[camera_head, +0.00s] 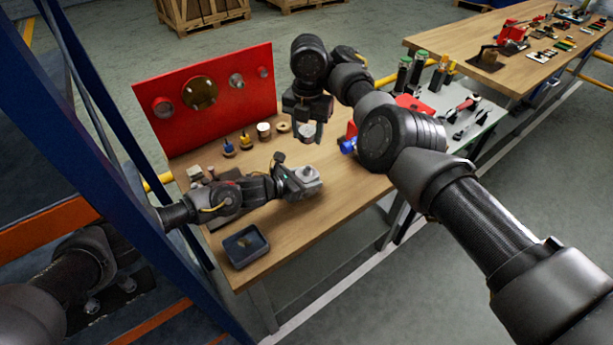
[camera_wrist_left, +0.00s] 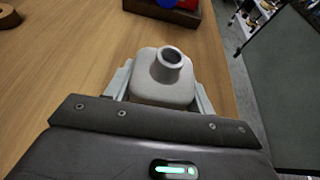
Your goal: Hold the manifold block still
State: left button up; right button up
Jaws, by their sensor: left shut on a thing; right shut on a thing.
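The manifold block (camera_head: 306,173) is a light grey block with a round port on top, upright over the wooden bench. My left gripper (camera_head: 298,182) is shut on it. The left wrist view shows the block (camera_wrist_left: 164,85) between the two fingers (camera_wrist_left: 160,95), its round port facing up. Whether the block touches the bench top is hard to tell. My right gripper (camera_head: 307,138) points down above the bench, behind the block. It is shut on a small grey round part (camera_head: 308,131), apart from the block.
A red panel (camera_head: 222,88) with round fittings stands at the bench's back. A dark tray (camera_head: 246,246) sits at the front left corner. Bare wood (camera_head: 330,200) lies right of the block.

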jog(key=shift+f, duration=0.15)
jog(key=shift+s+f, duration=0.1)
jog(key=shift+f, duration=3.65)
jog(key=n, duration=1.2)
jog(key=shift+f, duration=1.1)
